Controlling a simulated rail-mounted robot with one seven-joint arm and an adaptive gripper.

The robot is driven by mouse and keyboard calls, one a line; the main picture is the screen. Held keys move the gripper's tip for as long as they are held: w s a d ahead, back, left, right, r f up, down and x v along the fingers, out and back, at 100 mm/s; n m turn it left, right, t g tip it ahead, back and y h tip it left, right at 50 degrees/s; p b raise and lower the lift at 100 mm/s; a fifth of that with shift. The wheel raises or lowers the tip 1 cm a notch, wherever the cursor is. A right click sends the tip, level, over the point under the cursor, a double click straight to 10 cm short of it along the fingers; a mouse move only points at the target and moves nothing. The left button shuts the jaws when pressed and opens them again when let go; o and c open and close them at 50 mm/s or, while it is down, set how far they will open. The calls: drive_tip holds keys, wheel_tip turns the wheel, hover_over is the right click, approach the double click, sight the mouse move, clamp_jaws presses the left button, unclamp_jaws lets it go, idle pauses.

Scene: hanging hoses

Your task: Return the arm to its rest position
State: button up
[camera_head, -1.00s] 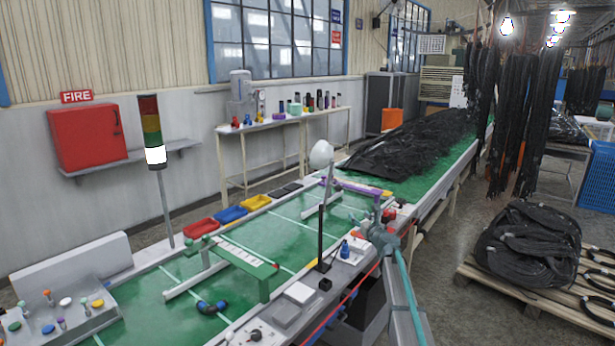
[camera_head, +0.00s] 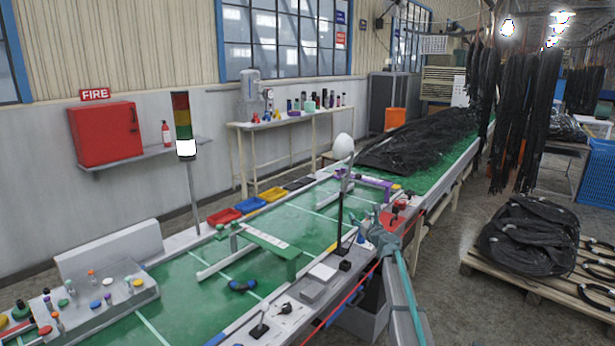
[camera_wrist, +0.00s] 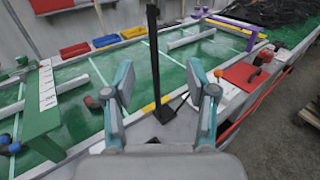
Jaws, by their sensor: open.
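My gripper (camera_head: 376,222) is at the right edge of the green worktable (camera_head: 225,283) in the head view, at the end of my grey and teal arm. In the wrist view, my gripper (camera_wrist: 163,92) has its two teal and grey fingers spread wide. Nothing is held between them. A black upright post (camera_wrist: 153,50) stands in line with the gap and appears to be beyond the fingertips. The post also shows in the head view (camera_head: 340,220), left of the gripper. I cannot tell the exact distance from fingers to post.
A green stand (camera_head: 268,244) and a blue-black piece (camera_head: 242,285) are on the table. Red, blue and yellow trays (camera_head: 248,206) line its far edge. Floor lies between.

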drive_tip(key=s+a+f+n+g+y+b, duration=0.1)
drive_tip(key=s+a+f+n+g, duration=0.3)
drive_tip(key=s+f+n, duration=0.6)
drive_tip(key=s+a+f+n+g+y+b, duration=0.2)
drive_tip(key=s+a+f+n+g, duration=0.2)
drive_tip(key=s+f+n, duration=0.65)
drive_tip(key=s+f+n+g+h+b, duration=0.1)
drive_tip(key=s+f+n+g+b, duration=0.15)
drive_tip(key=s+f, duration=0.95)
drive_tip(key=s+f+n+g+h+b, duration=0.3)
drive_tip(key=s+f, duration=0.5)
drive_tip(key=f, duration=0.8)
drive_tip(key=s+d+f+n+g+h+b, duration=0.15)
drive_tip(key=s+f+g+b, duration=0.3)
drive_tip(key=s+f, duration=0.8)
drive_tip(key=s+d+f+n+g+h+b, duration=0.1)
drive_tip(key=s+d+f+n+g+b, duration=0.3)
drive_tip(key=s, duration=1.5)
drive_tip(key=s+a+f+n+g+h+b, duration=0.15)
drive_tip(key=s+f+b, duration=0.35)
drive_tip(key=s+f, duration=0.8)
wheel_tip(320, 180, up, 18)
drive_tip(key=s+p, duration=0.2)
drive_tip(key=p, duration=1.2)
drive_tip(key=shift+s+d+f+g, duration=0.15)
drive_tip(key=shift+d+f+g, duration=0.1)
drive_tip(key=shift+d+g, duration=0.1)
